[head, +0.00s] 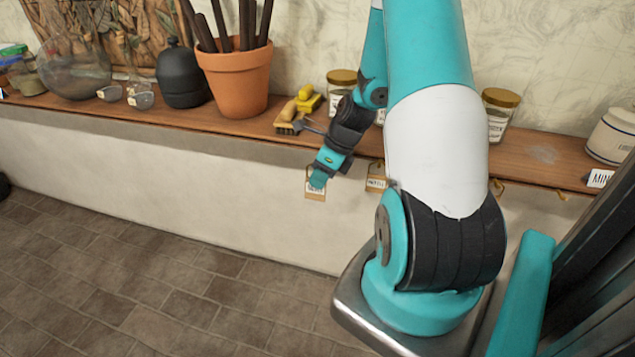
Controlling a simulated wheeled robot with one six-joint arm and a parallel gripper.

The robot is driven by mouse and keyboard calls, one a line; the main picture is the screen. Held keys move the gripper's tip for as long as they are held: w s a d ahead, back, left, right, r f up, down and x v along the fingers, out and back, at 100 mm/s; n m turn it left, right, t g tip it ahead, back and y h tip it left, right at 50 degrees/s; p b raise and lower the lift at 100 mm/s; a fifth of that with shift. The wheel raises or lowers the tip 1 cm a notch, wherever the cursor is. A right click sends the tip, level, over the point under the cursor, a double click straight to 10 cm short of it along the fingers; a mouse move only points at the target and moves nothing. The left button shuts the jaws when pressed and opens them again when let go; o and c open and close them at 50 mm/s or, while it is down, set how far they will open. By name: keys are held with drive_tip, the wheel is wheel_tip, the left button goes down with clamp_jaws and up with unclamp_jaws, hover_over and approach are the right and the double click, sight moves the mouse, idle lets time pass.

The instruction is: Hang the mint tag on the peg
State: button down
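My gripper (318,181) is at the front of the wooden shelf, pointing down over a tan tag (315,194) with a white label. Its fingers cover part of this tag, and its lettering is too small to read. I cannot tell whether the fingers are closed on it. A second tan tag (376,184) hangs just right of it at the shelf edge. A white card (600,178) reading "MIN", its end cut off, is at the shelf's right front. Small brass pegs (497,186) show along the edge right of my arm; another brass peg (562,195) is near the card.
The shelf (145,118) carries a terracotta pot (238,82), a black jar (182,78), brushes (296,112), gold-lidded jars (498,112) and a white crock (613,140). My arm hides part of its edge. The tiled floor (130,270) in front is clear.

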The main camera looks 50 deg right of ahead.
drive_tip(key=shift+w+d+f, duration=0.1)
drive_tip(key=shift+w+d, duration=0.2)
drive_tip(key=shift+d, duration=0.4)
drive_tip(key=shift+w+d, duration=0.15)
drive_tip(key=shift+d, duration=0.3)
drive_tip(key=shift+p, duration=0.6)
drive_tip(key=shift+d, duration=0.2)
